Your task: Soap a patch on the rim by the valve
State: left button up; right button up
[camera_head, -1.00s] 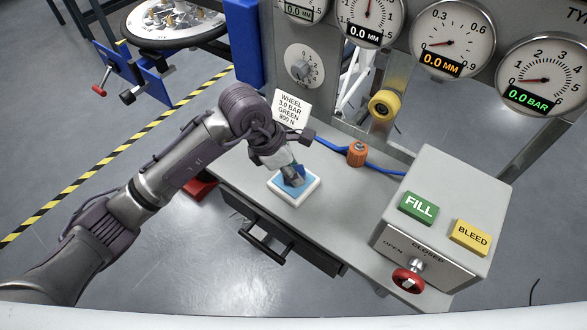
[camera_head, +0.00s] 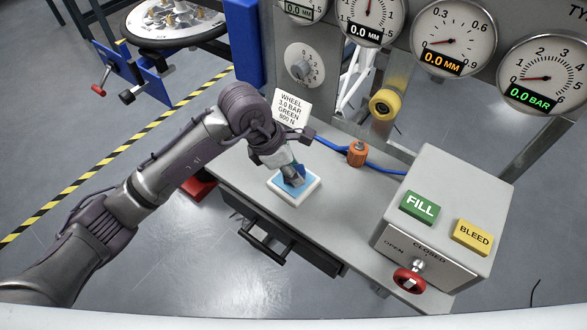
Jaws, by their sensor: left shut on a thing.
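My left gripper (camera_head: 293,178) points down into a small white tray (camera_head: 311,190) with a light blue inside, on the grey bench. It is shut on a small dark blue thing (camera_head: 300,171), mostly hidden by the fingers. I cannot tell whether that thing touches the tray's floor. A wheel with a black rim (camera_head: 178,41) lies flat on a stand at the top left, well away from the gripper. Its valve cannot be made out. My right gripper is not in view.
A grey box with a green FILL button (camera_head: 420,205), a yellow BLEED button (camera_head: 472,236) and a red knob (camera_head: 408,281) stands at the right of the bench. An orange fitting (camera_head: 357,153) on a blue hose lies behind. A sign (camera_head: 291,108) stands behind the gripper.

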pick_arm(q)
jog(key=shift+f, duration=0.1)
dwell(0.3)
jog(key=shift+r+p, duration=0.5)
jog(key=shift+r, duration=0.3)
jog(key=shift+r+p, duration=1.3)
jog(key=shift+r, duration=1.5)
jog(key=shift+a, duration=0.1)
